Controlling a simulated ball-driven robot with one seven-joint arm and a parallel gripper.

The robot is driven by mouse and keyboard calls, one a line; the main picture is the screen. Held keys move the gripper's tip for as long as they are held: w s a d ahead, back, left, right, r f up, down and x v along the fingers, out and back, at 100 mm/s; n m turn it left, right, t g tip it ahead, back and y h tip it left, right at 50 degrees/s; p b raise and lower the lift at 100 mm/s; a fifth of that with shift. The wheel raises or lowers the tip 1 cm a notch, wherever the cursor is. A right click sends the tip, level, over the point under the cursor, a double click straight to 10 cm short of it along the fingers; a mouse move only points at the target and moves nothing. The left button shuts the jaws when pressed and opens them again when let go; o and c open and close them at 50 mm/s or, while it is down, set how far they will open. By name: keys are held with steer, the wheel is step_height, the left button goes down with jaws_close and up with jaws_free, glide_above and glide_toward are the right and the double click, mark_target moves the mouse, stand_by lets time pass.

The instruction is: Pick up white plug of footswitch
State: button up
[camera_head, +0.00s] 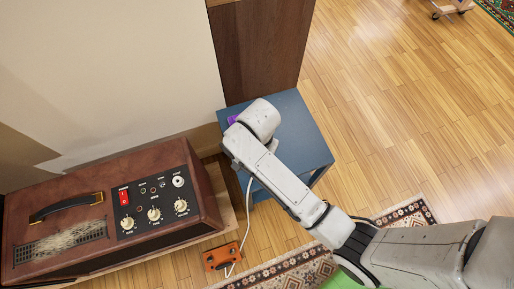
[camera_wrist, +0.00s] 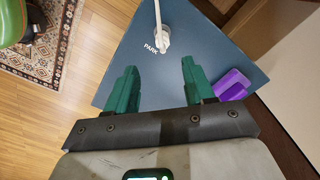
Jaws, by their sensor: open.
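The white plug (camera_wrist: 162,42) lies on the blue table top, beside the printed word PARK, in the wrist view. Its white cord runs off the top edge of that view. My gripper (camera_wrist: 159,66) is open and empty, its two green fingers pointing toward the plug, one to each side of it. The plug is just beyond the fingertips. In the head view my arm hides the plug and gripper. The orange footswitch (camera_head: 221,257) sits on the floor there, and a white cord (camera_head: 247,205) runs from it up toward the table.
The blue table (camera_head: 305,130) stands under my arm; it also shows in the wrist view (camera_wrist: 110,60). A purple object (camera_wrist: 233,84) lies near the right finger. A brown amplifier (camera_head: 90,190) with a black control panel (camera_head: 150,207) is at left. A tall wooden panel (camera_head: 258,50) stands behind.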

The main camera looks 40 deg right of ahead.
steer(key=f+b, duration=0.1)
steer(key=f, duration=0.2)
steer(key=f+b, duration=0.1)
steer(key=f, duration=0.3)
steer(key=f+b, duration=0.1)
steer(key=f, duration=0.2)
steer(key=shift+w+a+f, duration=0.15)
steer(key=shift+a+f, duration=0.1)
steer(key=shift+c, duration=0.3)
jaws_close()
